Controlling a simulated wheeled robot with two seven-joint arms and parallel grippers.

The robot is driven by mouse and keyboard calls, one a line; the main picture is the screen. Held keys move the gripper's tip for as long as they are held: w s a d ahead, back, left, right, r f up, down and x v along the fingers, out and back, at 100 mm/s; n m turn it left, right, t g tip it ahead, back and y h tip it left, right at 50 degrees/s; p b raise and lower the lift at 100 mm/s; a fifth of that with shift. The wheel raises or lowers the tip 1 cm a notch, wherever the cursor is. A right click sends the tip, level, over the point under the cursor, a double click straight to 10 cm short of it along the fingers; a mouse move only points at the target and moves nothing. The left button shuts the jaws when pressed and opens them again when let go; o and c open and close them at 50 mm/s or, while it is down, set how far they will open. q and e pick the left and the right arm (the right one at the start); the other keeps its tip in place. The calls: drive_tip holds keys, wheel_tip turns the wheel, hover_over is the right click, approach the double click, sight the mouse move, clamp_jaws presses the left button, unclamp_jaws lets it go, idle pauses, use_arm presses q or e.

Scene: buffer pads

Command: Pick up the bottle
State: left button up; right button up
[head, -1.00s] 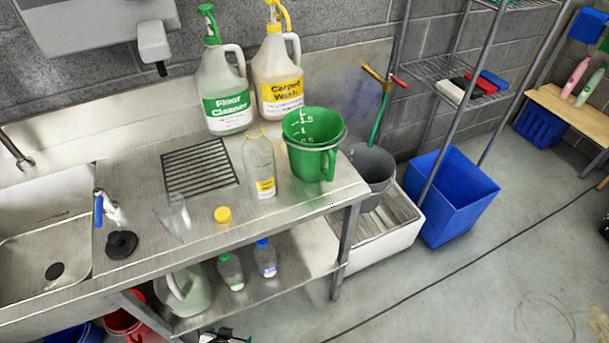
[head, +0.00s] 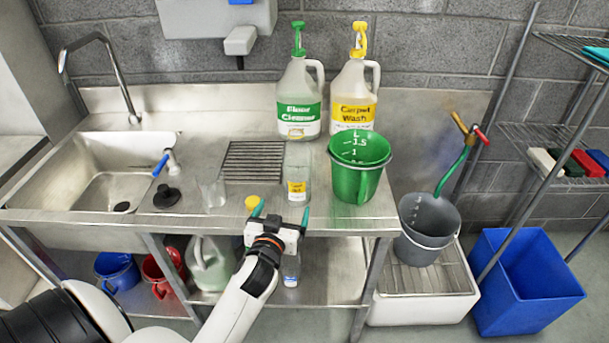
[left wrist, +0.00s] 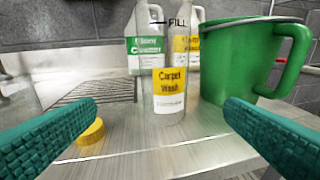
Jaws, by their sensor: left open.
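A clear bottle (head: 298,178) with a yellow-and-white label stands upright on the steel counter, left of the green jug. In the left wrist view the bottle (left wrist: 167,80) is straight ahead, its label reading "Carpet Wash", with "FILL" marked near its top. My left gripper (head: 281,214) is open at the counter's front edge, in front of the bottle and apart from it. In the left wrist view its two teal fingers (left wrist: 160,118) are spread wide with nothing between them close by. A yellow cap (head: 252,202) lies on the counter left of the bottle. My right gripper is not in view.
The green jug (head: 356,166) stands close to the bottle's right. Two large jugs, Floor Cleaner (head: 300,98) and Carpet Wash (head: 354,94), stand behind. A drain grate (head: 253,162) and a clear cup (head: 213,194) are to the left. A grey bucket (head: 428,230) is beyond the right end.

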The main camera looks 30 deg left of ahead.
sight(292, 181)
use_arm(q)
drive_tip(key=shift+w+a+r+t, duration=0.3)
drive_tip(key=shift+w+t, duration=0.05)
drive_tip(key=shift+w, duration=0.15)
drive_tip(key=shift+w+a+r+t, duration=0.3)
drive_tip(key=shift+w+t, duration=0.05)
drive_tip(key=shift+w, duration=0.1)
drive_tip(key=shift+w+a+r, duration=0.1)
drive_tip(key=shift+w+r, duration=0.15)
drive_tip(key=p+x, duration=0.1)
drive_tip(key=x, duration=0.5)
drive_tip(key=shift+w+r, duration=0.1)
drive_tip(key=shift+w, duration=0.25)
drive_tip(key=shift+w+r+p, duration=0.15)
drive_tip(key=shift+w+p, duration=0.2)
drive_tip(key=shift+w, duration=0.25)
drive_tip(key=x, duration=0.4)
drive_tip(key=shift+w, duration=0.1)
drive_tip(key=shift+c, duration=0.2)
drive_tip(key=c, duration=1)
